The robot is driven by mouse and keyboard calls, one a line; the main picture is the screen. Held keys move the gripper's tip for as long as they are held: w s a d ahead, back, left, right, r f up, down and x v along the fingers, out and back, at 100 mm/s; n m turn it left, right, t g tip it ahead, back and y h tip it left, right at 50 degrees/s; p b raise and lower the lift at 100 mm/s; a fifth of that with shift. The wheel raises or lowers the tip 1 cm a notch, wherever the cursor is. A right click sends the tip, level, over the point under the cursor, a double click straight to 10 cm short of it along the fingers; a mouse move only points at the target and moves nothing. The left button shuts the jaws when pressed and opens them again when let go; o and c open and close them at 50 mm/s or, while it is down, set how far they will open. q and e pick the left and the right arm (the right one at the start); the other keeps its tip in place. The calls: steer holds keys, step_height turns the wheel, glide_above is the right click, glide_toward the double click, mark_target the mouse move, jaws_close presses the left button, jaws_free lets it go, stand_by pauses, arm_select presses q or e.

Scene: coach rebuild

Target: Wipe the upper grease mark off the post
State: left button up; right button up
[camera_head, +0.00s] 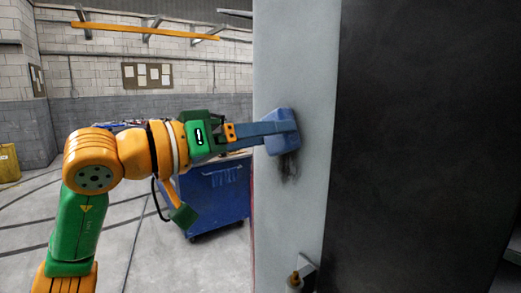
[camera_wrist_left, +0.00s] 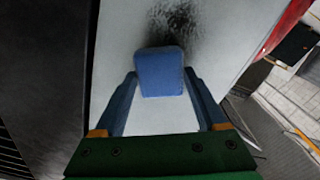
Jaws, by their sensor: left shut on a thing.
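The post (camera_head: 290,75) is a tall pale grey panel in the middle of the head view; it also fills the centre of the wrist view (camera_wrist_left: 120,35). A dark smeared grease mark (camera_head: 288,168) shows on it just below a blue pad; it also shows in the left wrist view (camera_wrist_left: 177,22). My left gripper (camera_head: 283,132) is shut on the blue pad (camera_head: 280,117), which is at the post's face and covers the area right above the visible mark. Whether the pad presses on the surface I cannot tell. The wrist view shows the pad (camera_wrist_left: 160,72) between both fingers.
A dark panel (camera_head: 425,140) stands right of the post. A small bracket with a bottle-like thing (camera_head: 296,280) is low on the post. A blue wheeled cart (camera_head: 218,190) stands behind my left arm. A yellow bin (camera_head: 9,163) is at far left. Open floor lies between.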

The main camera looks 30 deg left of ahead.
arm_select(q)
steer(key=shift+d+f+b, duration=0.1)
steer(key=shift+f+b, duration=4.5)
steer(key=shift+f, duration=0.45)
steer(key=shift+r, duration=0.15)
steer(key=shift+s+a, duration=0.2)
steer(key=shift+s, duration=0.05)
steer(key=b+v, duration=0.1)
steer(key=v, duration=0.4)
steer(key=shift+s+b, duration=0.2)
steer(key=shift+b, duration=0.1)
